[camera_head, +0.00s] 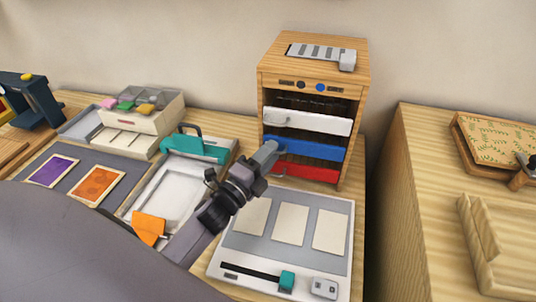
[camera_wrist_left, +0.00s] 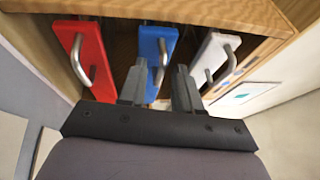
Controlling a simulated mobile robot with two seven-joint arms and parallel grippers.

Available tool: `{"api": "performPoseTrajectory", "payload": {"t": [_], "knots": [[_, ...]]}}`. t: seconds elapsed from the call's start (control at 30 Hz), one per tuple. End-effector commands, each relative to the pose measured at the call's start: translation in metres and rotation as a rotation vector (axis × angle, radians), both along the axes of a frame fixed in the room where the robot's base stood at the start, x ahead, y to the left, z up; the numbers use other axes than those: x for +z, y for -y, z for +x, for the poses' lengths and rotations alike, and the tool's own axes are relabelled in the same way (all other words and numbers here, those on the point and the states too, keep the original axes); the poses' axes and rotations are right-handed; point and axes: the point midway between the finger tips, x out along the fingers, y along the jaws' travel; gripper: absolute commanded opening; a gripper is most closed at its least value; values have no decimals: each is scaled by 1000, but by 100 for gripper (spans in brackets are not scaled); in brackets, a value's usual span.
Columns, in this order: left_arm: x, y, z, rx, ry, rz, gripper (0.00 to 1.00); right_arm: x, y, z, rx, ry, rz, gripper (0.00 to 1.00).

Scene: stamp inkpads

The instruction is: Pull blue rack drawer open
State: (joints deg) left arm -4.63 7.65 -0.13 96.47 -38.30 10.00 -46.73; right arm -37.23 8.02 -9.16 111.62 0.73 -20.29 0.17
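A wooden rack (camera_head: 314,70) stands at the back of the table, with white (camera_head: 306,120), blue (camera_head: 318,149) and red (camera_head: 306,172) drawer fronts stacked from top to bottom. The blue drawer front looks roughly in line with the others. In the left wrist view, the blue drawer (camera_wrist_left: 156,42) is in the middle with a metal bar handle (camera_wrist_left: 161,64). My left gripper (camera_head: 272,152) is in front of it and hides its left end in the head view. Its fingers (camera_wrist_left: 160,80) are apart, with the handle between the fingertips; contact cannot be told. My right gripper is not in view.
The red drawer's handle (camera_wrist_left: 81,62) and the white drawer's handle (camera_wrist_left: 225,62) flank the blue one closely. A grey board with blank cards (camera_head: 289,223) lies in front of the rack. A teal-clamped tray (camera_head: 196,148) lies left. A gap separates the right-hand table (camera_head: 425,190).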

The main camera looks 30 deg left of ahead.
Motion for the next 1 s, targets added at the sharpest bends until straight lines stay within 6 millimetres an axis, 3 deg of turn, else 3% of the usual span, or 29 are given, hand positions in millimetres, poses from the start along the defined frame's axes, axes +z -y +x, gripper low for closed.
{"api": "performPoseTrajectory", "payload": {"t": [0.1,0.17,0.2,0.23,1.0], "knots": [[0,0,0,0,0,-1,33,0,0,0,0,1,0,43],[0,0,0,0,0,-1,17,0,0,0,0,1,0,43],[0,0,0,0,0,-1,4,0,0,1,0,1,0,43],[0,0,0,0,0,-1,0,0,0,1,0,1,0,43],[-1,0,0,0,-1,-1,0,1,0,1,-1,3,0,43]]}}
